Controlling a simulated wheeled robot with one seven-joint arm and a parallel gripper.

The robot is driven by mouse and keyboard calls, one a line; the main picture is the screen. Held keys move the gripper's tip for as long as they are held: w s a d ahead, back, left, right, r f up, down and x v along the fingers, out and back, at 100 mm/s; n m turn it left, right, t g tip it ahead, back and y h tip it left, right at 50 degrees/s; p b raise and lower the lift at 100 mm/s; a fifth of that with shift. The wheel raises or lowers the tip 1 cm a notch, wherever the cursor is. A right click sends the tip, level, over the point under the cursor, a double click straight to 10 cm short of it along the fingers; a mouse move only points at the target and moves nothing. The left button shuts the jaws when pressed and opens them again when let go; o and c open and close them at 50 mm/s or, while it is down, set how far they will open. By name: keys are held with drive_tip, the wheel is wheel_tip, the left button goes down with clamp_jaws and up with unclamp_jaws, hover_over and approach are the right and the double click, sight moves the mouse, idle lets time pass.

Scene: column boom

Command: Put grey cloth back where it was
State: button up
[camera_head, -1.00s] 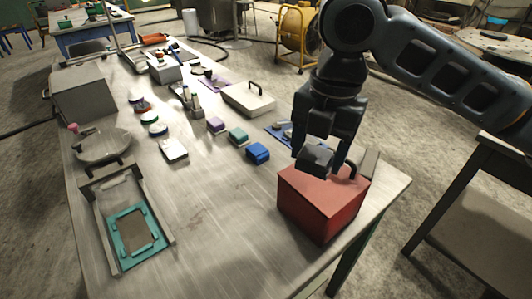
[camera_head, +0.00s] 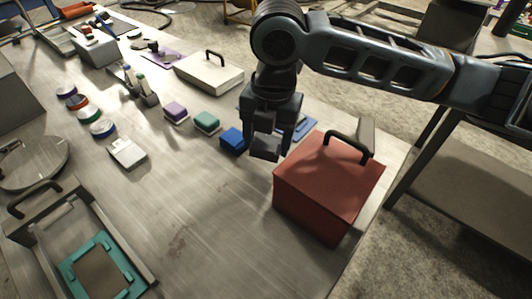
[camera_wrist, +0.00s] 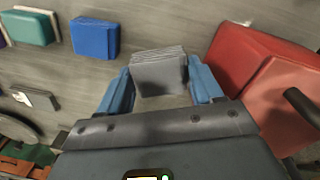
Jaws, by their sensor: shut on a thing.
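My gripper (camera_head: 273,152) is shut on the grey cloth (camera_wrist: 158,72), a folded block between its two blue-sided fingers in the wrist view. The grey cloth (camera_head: 265,148) also shows in the head view, held above the metal table (camera_head: 205,200). It is just left of the red box and to the right of and nearer than the blue cloth (camera_head: 234,138). The teal cloth (camera_head: 207,122) and the purple cloth (camera_head: 176,112) continue that row to the upper left. The exact height of the grey cloth above the table cannot be told.
The red box (camera_head: 325,190) with a black handle stands close to the right of my gripper. A blue mat (camera_head: 304,128) with small items lies behind my gripper, partly hidden. A white lidded case (camera_head: 209,72) stands farther back. The table's front middle is clear.

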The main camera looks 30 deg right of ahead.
sight(268, 155)
drive_tip(key=shift+f, duration=2.35)
drive_tip(key=shift+f, duration=0.1)
drive_tip(key=o, duration=0.7)
drive_tip(key=shift+o, duration=0.2)
drive_tip(key=r, duration=1.2)
drive_tip(key=shift+s+d+r, duration=0.1)
drive_tip(key=shift+s+d, duration=0.15)
drive_tip(key=shift+s, duration=0.1)
